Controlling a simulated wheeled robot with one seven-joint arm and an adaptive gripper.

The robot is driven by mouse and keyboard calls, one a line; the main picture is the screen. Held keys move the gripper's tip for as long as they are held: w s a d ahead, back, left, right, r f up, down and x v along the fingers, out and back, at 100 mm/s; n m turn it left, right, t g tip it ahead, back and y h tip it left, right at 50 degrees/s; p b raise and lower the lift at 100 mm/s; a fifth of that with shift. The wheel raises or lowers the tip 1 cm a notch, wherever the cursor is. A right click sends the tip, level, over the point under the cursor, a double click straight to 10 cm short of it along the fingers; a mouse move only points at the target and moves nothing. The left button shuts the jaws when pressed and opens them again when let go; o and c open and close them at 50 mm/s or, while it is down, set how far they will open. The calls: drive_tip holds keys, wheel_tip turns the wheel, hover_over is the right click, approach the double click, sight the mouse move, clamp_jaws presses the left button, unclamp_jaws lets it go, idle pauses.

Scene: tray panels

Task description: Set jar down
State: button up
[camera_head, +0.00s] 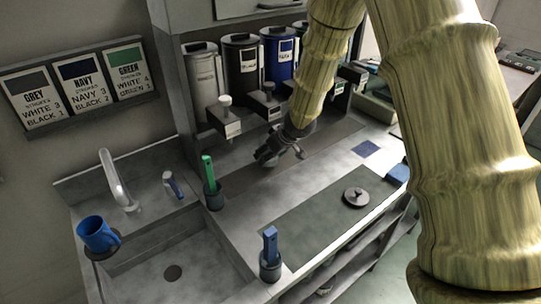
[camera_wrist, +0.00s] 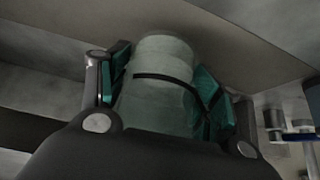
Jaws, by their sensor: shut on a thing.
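A pale, translucent, cylindrical jar (camera_wrist: 155,107) fills the middle of the wrist view, with a thin dark band around it. My gripper (camera_head: 276,152) is shut on it; teal finger pads press on its left and right sides. In the head view my gripper hangs over the back of the grey counter (camera_head: 262,205), in front of the dispensers. The jar cannot be made out clearly there. Whether the jar touches the surface cannot be told.
A row of canisters, including a navy one (camera_head: 279,55), stands behind my gripper. A dark green mat (camera_head: 310,222) holds a dark round lid (camera_head: 356,197). A green-handled tool (camera_head: 208,170) and blue-handled tool (camera_head: 270,243) stand in cups. The sink (camera_head: 190,262) is left.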

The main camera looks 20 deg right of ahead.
drive_tip(key=shift+s+d+f, duration=0.1)
drive_tip(key=shift+s+f, duration=0.05)
drive_tip(key=shift+f, duration=0.6)
drive_tip(key=shift+f, duration=0.1)
drive_tip(key=o, duration=1.4)
drive_tip(key=shift+r, duration=0.2)
drive_tip(key=p+v, duration=0.1)
drive_tip(key=v, duration=1.1)
